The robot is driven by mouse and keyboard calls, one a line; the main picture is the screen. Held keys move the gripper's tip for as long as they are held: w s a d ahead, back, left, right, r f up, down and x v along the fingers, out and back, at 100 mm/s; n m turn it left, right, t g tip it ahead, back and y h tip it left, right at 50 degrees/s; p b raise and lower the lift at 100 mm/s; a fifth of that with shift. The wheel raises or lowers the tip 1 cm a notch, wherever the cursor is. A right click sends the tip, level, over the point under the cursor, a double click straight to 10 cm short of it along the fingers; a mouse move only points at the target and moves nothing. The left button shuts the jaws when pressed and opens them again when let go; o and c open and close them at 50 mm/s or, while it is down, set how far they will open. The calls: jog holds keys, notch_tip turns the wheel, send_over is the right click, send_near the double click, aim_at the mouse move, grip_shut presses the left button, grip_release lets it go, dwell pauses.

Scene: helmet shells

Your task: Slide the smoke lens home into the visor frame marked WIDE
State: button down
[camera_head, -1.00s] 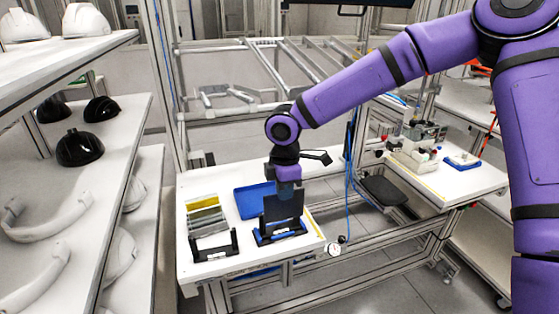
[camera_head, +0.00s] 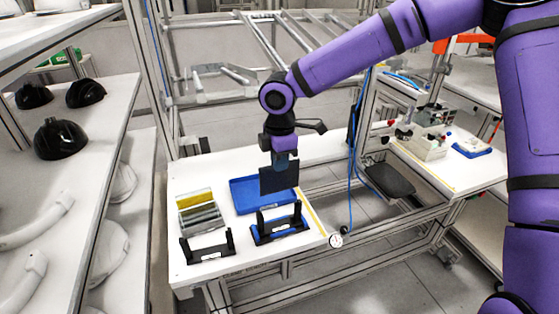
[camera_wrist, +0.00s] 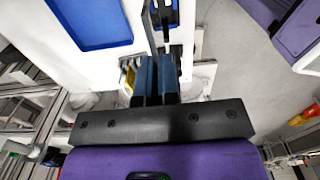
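My gripper (camera_head: 285,160) is shut on a dark smoke lens (camera_head: 279,179), which hangs upright below the fingers. The lens is above the table, in front of the blue tray in the head view, and apart from the frames. A black visor frame with a blue base (camera_head: 279,228) stands just below and nearer the camera. A second black visor frame (camera_head: 207,254) stands to its left. Both carry small white labels too small to read, so I cannot tell which says WIDE. In the wrist view my blue fingers (camera_wrist: 156,75) point toward the table; the lens is hard to make out there.
A blue tray (camera_head: 243,199) lies behind the frames. A rack with yellow and grey lenses (camera_head: 198,212) stands at left. Shelves with black helmet shells (camera_head: 61,140) stand far left.

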aim_at(280, 179)
jog(key=shift+f, duration=2.85)
notch_tip(280, 179, down, 8)
dwell(3.3)
jog(key=c, duration=1.8)
grip_release()
jog(key=shift+f, duration=0.1)
jog(key=o, duration=0.5)
jog(key=shift+o, duration=0.2)
notch_tip(280, 179, up, 11)
jog(key=shift+f, duration=0.1)
